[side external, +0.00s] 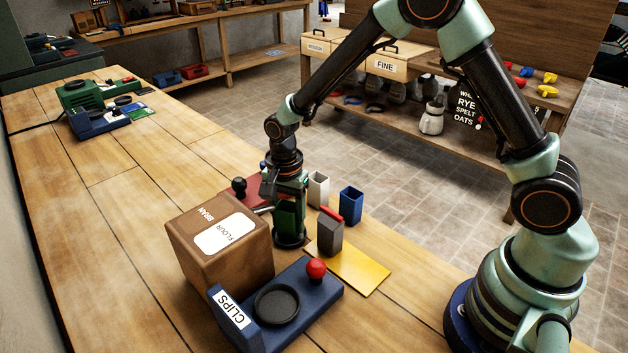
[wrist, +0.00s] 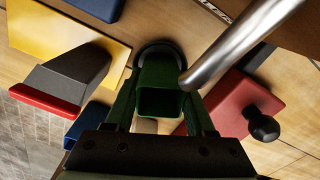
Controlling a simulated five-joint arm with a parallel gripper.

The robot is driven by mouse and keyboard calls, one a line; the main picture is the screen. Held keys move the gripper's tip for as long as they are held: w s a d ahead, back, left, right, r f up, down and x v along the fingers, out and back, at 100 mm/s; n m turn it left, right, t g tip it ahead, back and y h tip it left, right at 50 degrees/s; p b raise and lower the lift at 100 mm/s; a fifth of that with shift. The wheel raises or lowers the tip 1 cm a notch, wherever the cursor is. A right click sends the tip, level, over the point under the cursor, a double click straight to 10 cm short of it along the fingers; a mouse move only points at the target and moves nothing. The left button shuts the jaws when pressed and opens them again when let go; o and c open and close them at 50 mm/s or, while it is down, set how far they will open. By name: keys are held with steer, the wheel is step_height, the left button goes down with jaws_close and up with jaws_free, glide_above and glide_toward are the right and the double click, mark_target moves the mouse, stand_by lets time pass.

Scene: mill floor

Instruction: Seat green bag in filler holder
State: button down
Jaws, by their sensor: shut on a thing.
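The green bag (wrist: 158,78) is a square, open-mouthed sleeve, seen from above in the wrist view. My gripper (wrist: 160,104) is shut on it, one finger on each side. A metal spout (wrist: 235,45) reaches the bag's mouth.
A brown BRAN FLOUR box (side external: 215,250) stands close left. A blue CLIPS base (side external: 320,292) with a red knob is in front. White (side external: 318,188) and blue (side external: 351,205) containers are behind.

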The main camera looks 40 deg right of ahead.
steer(key=shift+f, duration=0.35)
steer(key=c, duration=0.5)
jaws_free()
steer(key=shift+r, duration=0.15)
steer(key=shift+r, duration=5.4)
